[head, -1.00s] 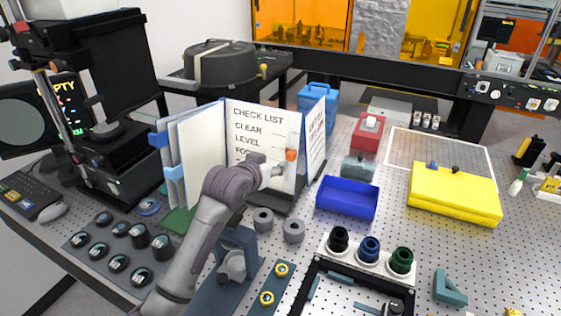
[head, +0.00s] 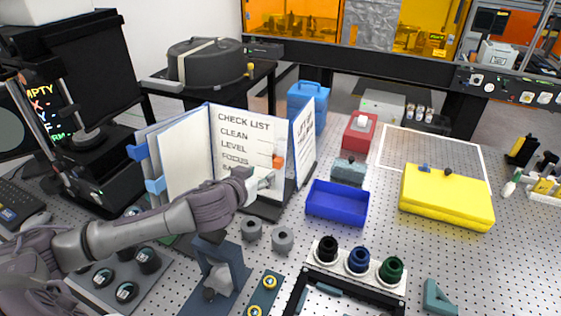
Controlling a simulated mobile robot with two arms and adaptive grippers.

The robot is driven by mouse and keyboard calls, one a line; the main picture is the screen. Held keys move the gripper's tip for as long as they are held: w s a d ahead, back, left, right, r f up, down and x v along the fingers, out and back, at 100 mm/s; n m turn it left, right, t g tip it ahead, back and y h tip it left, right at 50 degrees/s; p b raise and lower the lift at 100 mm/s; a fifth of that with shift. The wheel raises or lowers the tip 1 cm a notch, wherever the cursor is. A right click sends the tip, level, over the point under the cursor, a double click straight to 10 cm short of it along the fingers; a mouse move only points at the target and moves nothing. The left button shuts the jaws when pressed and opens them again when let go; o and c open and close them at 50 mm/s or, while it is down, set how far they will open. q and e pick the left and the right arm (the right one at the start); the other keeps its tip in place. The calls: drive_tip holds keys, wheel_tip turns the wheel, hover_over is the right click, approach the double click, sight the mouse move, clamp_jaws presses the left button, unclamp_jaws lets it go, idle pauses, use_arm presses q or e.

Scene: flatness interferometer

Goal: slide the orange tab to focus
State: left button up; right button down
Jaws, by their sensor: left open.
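The checklist board (head: 238,150) stands open like a folder on the perforated bench, with the lines CLEAN, LEVEL and FOCUS under its heading. The orange tab (head: 278,162) sits at the right edge of the CHECK LIST page, between the LEVEL and FOCUS lines in height. My left gripper (head: 268,181) is just below the tab, in front of the page; its fingers are small here and open. I cannot tell whether it touches the tab. My left forearm hides the lower part of the page. My right gripper is not in view.
A blue tray (head: 337,203) is right of the board, with a yellow case (head: 446,198) farther right. Two grey rings (head: 282,239) and a blue-grey stand (head: 221,272) are in front. Black, blue and green knobs (head: 358,260) are near the front.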

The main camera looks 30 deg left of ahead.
sight(276, 164)
use_arm(q)
drive_tip(key=p+x, duration=0.3)
drive_tip(key=x, duration=0.6)
drive_tip(key=shift+w, duration=0.4)
drive_tip(key=shift+x, duration=0.9)
clamp_jaws()
